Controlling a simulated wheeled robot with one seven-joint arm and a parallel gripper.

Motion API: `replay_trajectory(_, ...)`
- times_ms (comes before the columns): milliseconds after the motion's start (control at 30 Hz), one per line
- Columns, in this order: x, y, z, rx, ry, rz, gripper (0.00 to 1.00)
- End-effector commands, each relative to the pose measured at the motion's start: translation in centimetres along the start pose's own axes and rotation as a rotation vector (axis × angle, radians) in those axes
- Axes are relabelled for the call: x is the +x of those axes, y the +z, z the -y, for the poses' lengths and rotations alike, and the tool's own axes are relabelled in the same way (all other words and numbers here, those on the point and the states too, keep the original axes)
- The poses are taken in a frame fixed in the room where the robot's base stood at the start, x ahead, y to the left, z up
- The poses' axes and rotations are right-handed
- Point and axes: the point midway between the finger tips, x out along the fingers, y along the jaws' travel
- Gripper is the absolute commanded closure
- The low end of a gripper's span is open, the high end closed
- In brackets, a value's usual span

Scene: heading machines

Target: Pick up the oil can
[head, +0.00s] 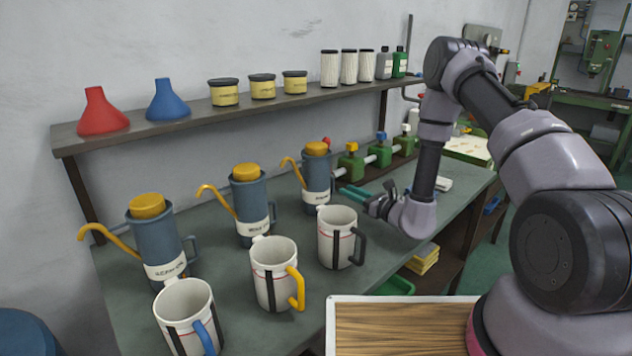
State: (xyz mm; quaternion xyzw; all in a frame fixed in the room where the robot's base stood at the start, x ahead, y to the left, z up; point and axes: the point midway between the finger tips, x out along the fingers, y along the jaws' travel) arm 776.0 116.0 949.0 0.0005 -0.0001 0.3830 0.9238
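Three blue-grey oil cans with yellow lids and curved yellow spouts stand upright in a row on the workbench: a near left one (159,243), a middle one (250,205) and a far right one (317,178). Each has a white label, too small to read surely. My gripper (350,195) reaches in from the right, its teal fingers pointing left beside the far right can, near its handle side. I cannot tell whether they touch it. The finger gap is too small in view to judge.
Three white mugs stand in front of the cans, with blue (187,309), yellow (273,270) and black (338,237) handles. A shelf (200,117) above holds red and blue funnels, yellow tins and bottles. Green valve blocks (351,166) stand behind my gripper. A wood-topped surface (400,328) is in front.

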Motion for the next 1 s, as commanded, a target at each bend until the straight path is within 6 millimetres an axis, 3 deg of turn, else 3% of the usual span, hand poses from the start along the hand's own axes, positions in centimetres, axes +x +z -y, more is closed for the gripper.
replay_trajectory(600, 7.4, 0.3, -0.2, -0.003, 0.003, 0.001, 0.7)
replay_trajectory(900, 7.9, 0.3, -0.2, -0.001, 0.003, 0.0, 0.7)
replay_trajectory(1000, 7.9, 0.3, -0.2, -0.001, 0.003, 0.0, 1.0)
